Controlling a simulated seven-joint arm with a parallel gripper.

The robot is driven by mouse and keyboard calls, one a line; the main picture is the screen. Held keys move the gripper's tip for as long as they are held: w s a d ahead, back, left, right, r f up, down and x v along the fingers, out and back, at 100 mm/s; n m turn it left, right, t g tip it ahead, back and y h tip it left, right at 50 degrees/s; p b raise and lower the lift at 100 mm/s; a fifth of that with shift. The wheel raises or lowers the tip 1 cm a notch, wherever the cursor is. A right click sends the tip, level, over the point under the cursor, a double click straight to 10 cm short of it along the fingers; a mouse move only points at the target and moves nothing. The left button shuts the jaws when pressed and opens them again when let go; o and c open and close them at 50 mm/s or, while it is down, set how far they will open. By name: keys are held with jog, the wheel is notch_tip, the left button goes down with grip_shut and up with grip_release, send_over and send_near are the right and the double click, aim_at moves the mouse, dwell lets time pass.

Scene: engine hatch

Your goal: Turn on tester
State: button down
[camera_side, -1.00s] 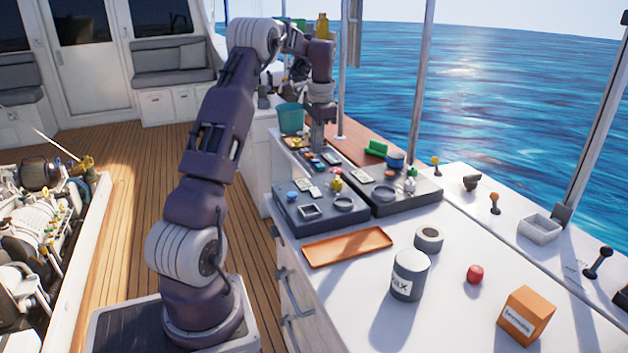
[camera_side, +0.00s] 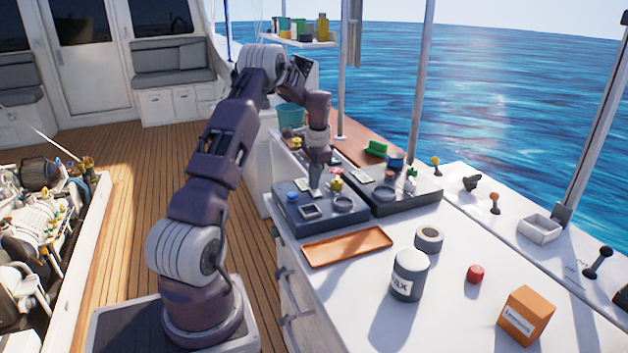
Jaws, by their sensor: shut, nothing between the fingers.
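Two dark grey panels stand side by side on the white counter, and I cannot tell which one is the tester. The near left panel (camera_side: 335,222) carries a blue knob (camera_side: 292,197), a square frame (camera_side: 310,211), a round ring (camera_side: 343,204) and a yellow knob (camera_side: 335,184). The right panel (camera_side: 412,203) carries a square piece, a round ring and a few coloured parts. My gripper (camera_side: 315,192) is shut and empty, pointing down at the back of the left panel. It hides part of that panel; contact is not clear.
An orange tray (camera_side: 347,247) lies in front of the panels. A wax can (camera_side: 409,275), a grey ring (camera_side: 429,239), a red cap (camera_side: 475,274) and an orange box (camera_side: 526,315) stand on the counter. Levers line the right edge. A teal bucket (camera_side: 291,117) is behind.

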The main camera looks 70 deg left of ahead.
jog(key=shift+a+f, duration=0.1)
jog(key=shift+f, duration=0.1)
jog(key=shift+d+r, duration=0.2)
jog(key=shift+d, duration=0.6)
notch_tip(320, 180, up, 14)
jog(key=a, duration=0.2)
dwell(0.5)
